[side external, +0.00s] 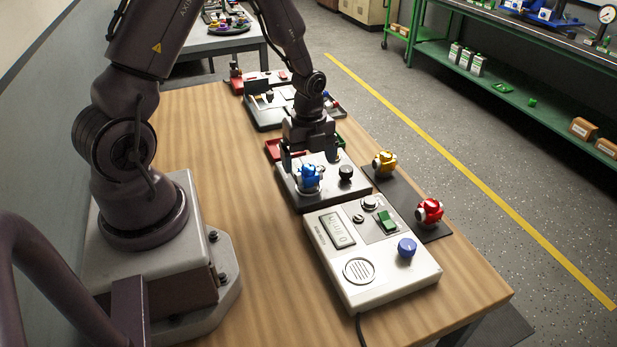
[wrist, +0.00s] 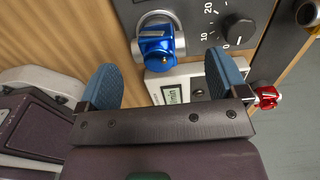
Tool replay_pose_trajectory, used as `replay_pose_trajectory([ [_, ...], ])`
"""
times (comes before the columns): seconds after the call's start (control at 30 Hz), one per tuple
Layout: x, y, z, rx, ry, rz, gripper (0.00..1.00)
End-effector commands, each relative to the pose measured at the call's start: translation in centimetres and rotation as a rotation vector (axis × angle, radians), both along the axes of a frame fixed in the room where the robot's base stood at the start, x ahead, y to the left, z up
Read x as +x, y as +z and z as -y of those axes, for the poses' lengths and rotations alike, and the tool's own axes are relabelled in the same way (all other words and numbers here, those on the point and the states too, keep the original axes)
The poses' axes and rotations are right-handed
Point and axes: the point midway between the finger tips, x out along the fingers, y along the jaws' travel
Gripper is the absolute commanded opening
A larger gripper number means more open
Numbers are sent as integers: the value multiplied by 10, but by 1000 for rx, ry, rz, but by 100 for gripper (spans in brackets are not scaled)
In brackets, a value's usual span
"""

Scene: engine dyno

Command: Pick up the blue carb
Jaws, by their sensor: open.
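The blue carb (side external: 308,178) sits at the near left corner of a grey panel box with a dark knob. In the wrist view the blue carb (wrist: 157,45) lies ahead of my fingertips, between their lines, with a silvery ring behind it. My gripper (side external: 308,160) is just above and behind the carb in the side view. In the wrist view my gripper (wrist: 160,78) shows two blue finger pads spread apart with nothing between them. I cannot tell the exact height gap to the carb.
A yellow carb (side external: 384,163) and a red carb (side external: 430,210) sit on a dark mat (side external: 403,196) to the right. A white meter box (side external: 385,275) with a blue knob stands in front. A red tray (side external: 273,149) is behind. The wooden table (side external: 250,270) is clear at left.

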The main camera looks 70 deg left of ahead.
Motion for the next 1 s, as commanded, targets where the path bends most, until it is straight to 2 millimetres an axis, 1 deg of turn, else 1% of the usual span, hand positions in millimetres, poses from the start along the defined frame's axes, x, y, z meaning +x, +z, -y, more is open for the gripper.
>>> replay_pose_trajectory([
  [0.17,-1,-14,1,-1,-1,-3,92],
  [0.3,-2,-37,3,-1,-1,-5,92],
  [0.4,-2,-49,2,-1,0,-3,92],
  [0.53,-2,-55,2,1,0,0,92],
  [0.73,-1,-55,2,1,1,1,92],
  [0.77,-1,-55,2,1,1,1,85],
  [0.8,-1,-55,2,1,1,1,75],
  [0.87,-1,-55,2,1,1,1,62],
  [0.9,-1,-55,2,1,1,1,52],
  [0.97,-1,-55,2,1,1,1,39],
  [1.0,-1,-55,2,1,1,1,33],
])
